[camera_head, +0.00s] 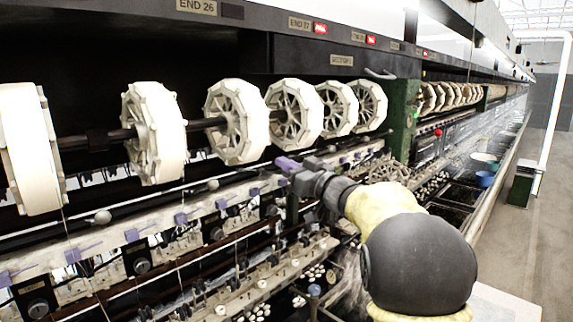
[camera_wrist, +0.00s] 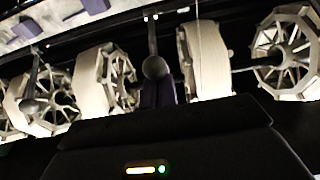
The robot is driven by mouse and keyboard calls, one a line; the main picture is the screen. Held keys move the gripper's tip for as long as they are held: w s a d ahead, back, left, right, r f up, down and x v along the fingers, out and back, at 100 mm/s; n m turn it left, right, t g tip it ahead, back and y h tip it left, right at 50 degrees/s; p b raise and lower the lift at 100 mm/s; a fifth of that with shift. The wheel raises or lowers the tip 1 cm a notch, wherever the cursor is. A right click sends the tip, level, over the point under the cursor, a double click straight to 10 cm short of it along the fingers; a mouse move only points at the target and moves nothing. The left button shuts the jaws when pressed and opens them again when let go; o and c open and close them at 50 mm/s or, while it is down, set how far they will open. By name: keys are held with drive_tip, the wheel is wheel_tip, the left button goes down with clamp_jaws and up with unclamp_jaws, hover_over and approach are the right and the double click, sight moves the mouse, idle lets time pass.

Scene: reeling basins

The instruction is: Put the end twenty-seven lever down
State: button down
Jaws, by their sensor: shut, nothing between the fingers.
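The END 27 plate (camera_head: 299,23) is on the upper beam, with a lit red sign beside it. Purple levers (camera_head: 181,218) sit in a row along the pale rail below the white reels. I cannot tell for certain which lever belongs to end twenty-seven; the ones nearest my gripper are partly hidden by it. My gripper (camera_head: 287,164) is shut and empty, at the rail's height just below the reels. In the wrist view its dark purple fingers (camera_wrist: 160,95) point at a grey ball (camera_wrist: 155,68) on a stalk; contact cannot be told.
White spoked reels (camera_head: 239,120) hang on a shaft just above my gripper. Grey balls (camera_head: 103,217) stand out along the rail. Basins and thread guides lie below.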

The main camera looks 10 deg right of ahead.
drive_tip(key=shift+f+b, duration=0.35)
drive_tip(key=shift+f, duration=0.3)
drive_tip(key=shift+r, duration=0.15)
drive_tip(key=shift+r+p, duration=0.7)
drive_tip(key=shift+p, duration=0.1)
drive_tip(key=shift+f, duration=0.1)
drive_tip(key=b+v, duration=0.4)
drive_tip(key=v, duration=1.2)
drive_tip(key=shift+b, duration=0.4)
